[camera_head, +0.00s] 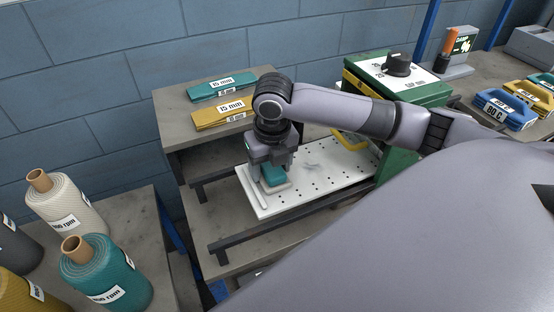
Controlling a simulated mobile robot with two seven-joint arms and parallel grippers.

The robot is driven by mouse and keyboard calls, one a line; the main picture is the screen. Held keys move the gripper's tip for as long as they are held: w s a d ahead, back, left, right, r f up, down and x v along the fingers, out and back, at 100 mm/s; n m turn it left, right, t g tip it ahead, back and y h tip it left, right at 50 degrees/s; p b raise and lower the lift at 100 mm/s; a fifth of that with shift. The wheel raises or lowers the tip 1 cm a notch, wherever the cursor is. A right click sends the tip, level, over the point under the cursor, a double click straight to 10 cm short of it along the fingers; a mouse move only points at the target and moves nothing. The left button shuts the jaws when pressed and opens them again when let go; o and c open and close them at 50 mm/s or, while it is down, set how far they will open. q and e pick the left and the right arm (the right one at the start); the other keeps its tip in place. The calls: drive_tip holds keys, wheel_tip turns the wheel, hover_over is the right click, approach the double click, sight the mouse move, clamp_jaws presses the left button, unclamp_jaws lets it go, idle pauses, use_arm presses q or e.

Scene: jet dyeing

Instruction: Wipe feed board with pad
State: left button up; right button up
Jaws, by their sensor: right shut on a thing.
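The feed board (320,184) is a white perforated plate in the middle of the view, lying across dark rails. A grey smudge (313,167) shows on its surface, right of my right gripper. My right gripper (272,176) points down over the board's left part and is shut on a teal pad (274,175) with a pale underside. The pad is at or very close to the board surface; I cannot tell whether it touches. My right arm hides part of the board's far side. My left gripper is not in view.
A yellow handle (349,139) stands at the board's far right, beside a green machine box (400,85) with a black knob. Teal and yellow 15 mm strips (222,85) lie on the grey shelf behind. Fabric rolls (106,272) stand at lower left.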

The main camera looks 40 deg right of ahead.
sight(262, 167)
drive_tip(key=shift+s+a+f, duration=0.1)
drive_tip(key=shift+a+f, duration=0.1)
drive_tip(key=shift+a, duration=0.75)
drive_tip(key=shift+r, duration=0.5)
drive_tip(key=r, duration=0.4)
drive_tip(key=shift+w+a+r, duration=0.2)
drive_tip(key=shift+w+a, duration=0.2)
drive_tip(key=shift+r, duration=0.3)
drive_tip(key=shift+d+r, duration=0.2)
drive_tip(key=shift+d, duration=0.1)
drive_tip(key=shift+d, duration=0.1)
drive_tip(key=shift+s+r, duration=0.1)
drive_tip(key=shift+r, duration=1.35)
